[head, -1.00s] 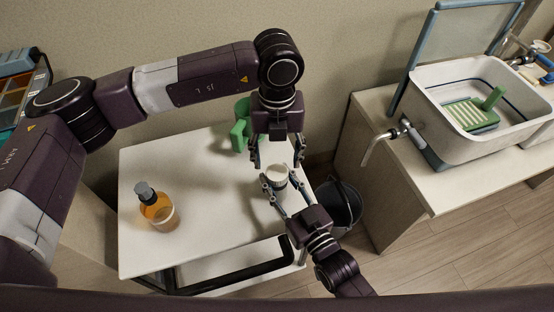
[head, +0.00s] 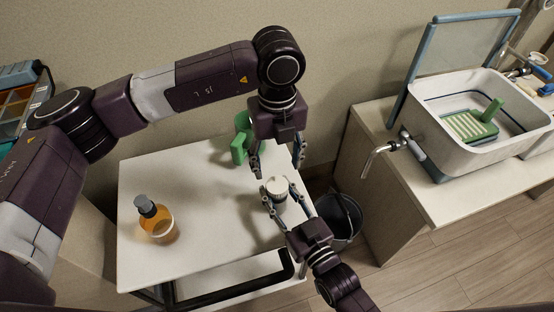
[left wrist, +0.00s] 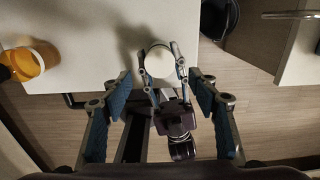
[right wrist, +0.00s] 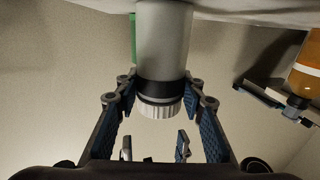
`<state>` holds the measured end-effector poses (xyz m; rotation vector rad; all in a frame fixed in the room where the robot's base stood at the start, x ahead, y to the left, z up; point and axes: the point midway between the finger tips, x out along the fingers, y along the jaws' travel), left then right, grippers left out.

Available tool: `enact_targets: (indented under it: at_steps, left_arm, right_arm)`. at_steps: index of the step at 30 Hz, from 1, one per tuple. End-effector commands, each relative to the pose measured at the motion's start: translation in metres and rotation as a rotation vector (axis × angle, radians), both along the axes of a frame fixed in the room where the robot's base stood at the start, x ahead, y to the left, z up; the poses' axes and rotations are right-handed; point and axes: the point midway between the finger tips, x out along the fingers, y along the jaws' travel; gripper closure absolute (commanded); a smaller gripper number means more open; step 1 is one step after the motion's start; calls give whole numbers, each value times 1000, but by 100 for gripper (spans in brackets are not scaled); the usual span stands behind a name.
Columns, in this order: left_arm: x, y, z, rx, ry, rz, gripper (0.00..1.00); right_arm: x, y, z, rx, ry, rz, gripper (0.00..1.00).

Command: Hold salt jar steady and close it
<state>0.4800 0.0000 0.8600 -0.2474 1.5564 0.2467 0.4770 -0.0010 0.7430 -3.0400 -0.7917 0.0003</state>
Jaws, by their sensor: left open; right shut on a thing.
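The salt jar (right wrist: 165,45) is a pale cylinder with a black band and a white ridged lid (right wrist: 160,109) at its top, in the right wrist view. It stands upright near the table's right edge; the lid also shows in the head view (head: 277,186) and from above in the left wrist view (left wrist: 160,61). Whether the lid is fully seated I cannot tell. My right gripper (head: 279,198) is shut around the jar, one finger on each side. My left gripper (head: 278,170) points down, open and empty, above the jar, its fingers apart from the lid.
An amber bottle (head: 158,222) with a dark cap stands on the left of the white table (head: 200,190). A green object (head: 241,146) stands at the back. A dark bucket (head: 340,218) is on the floor right of the table. A basin (head: 435,140) sits on the right counter.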

Motion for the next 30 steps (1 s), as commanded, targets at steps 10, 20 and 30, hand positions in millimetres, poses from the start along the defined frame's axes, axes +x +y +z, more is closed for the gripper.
enact_targets:
  at_steps: [10,20,30]
  left_arm:
    - [-1,1,-53,1,3,0,45]
    - [0,0,-75,1,0,0,45]
    - [0,0,-74,1,0,-1,58]
  right_arm:
    - [0,0,0,0,0,0,100]
    - [0,0,0,0,0,0,100]
    - [0,0,0,0,0,0,100]
